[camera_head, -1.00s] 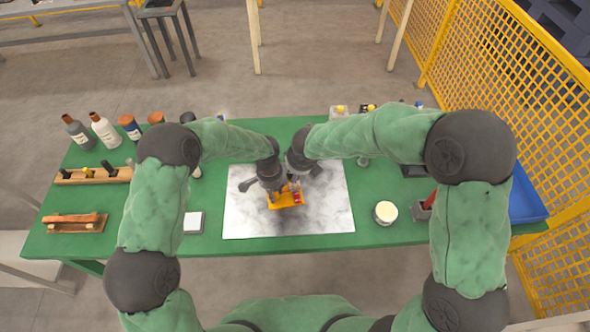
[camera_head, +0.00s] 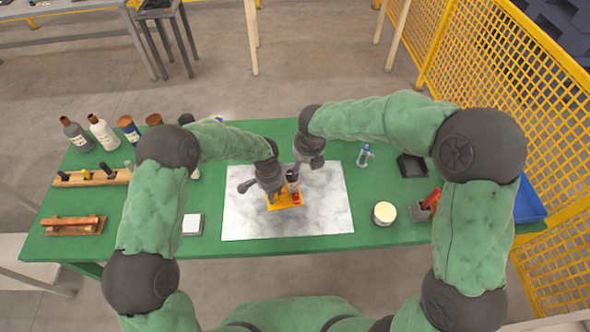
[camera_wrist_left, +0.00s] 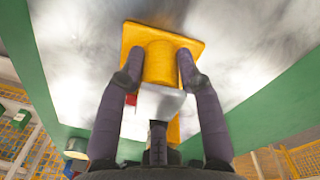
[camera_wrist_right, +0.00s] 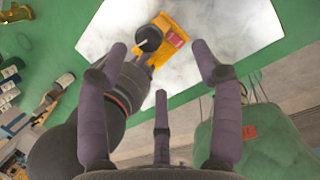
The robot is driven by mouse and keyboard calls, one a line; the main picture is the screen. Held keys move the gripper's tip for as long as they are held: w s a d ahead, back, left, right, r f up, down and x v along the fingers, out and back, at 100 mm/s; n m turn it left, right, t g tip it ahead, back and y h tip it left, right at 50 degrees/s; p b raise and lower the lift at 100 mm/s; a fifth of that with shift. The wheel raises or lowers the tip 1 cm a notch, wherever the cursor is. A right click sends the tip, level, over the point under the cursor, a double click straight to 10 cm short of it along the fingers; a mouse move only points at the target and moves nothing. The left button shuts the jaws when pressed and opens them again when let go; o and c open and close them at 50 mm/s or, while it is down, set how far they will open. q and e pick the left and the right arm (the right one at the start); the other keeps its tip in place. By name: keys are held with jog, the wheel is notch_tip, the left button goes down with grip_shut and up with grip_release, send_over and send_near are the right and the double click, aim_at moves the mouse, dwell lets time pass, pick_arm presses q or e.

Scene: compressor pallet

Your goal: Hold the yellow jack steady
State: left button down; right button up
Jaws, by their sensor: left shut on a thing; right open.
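The yellow jack (camera_head: 284,202) stands on the pale marbled sheet in the middle of the green table. In the left wrist view its yellow body and square base (camera_wrist_left: 160,48) show between the fingers. My left gripper (camera_head: 274,190) is shut on the jack, with a finger on either side of its body (camera_wrist_left: 158,72). In the right wrist view the jack (camera_wrist_right: 172,30) shows with a red patch and a dark round part. My right gripper (camera_wrist_right: 158,60) is open and empty; it hangs to the right of and behind the jack in the head view (camera_head: 312,160), apart from it.
The marbled sheet (camera_head: 245,222) has clear room around the jack. A round pale-topped tin (camera_head: 385,213), a black tray (camera_head: 412,166) and a blue bin (camera_head: 528,202) are to the right. Bottles (camera_head: 103,132), a wooden rack (camera_head: 95,177) and a white block (camera_head: 193,223) are to the left.

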aim_at(293, 174)
jog(key=w+d+m+g+y, duration=0.2)
jog(key=w+m+g+y, duration=0.25)
jog(key=m, duration=0.85)
jog(key=shift+h, duration=0.35)
jog(key=x, duration=1.1)
jog(key=shift+a+f, duration=0.3)
jog(key=shift+a, duration=0.1)
jog(key=shift+s, duration=0.1)
jog(key=c, duration=1.1)
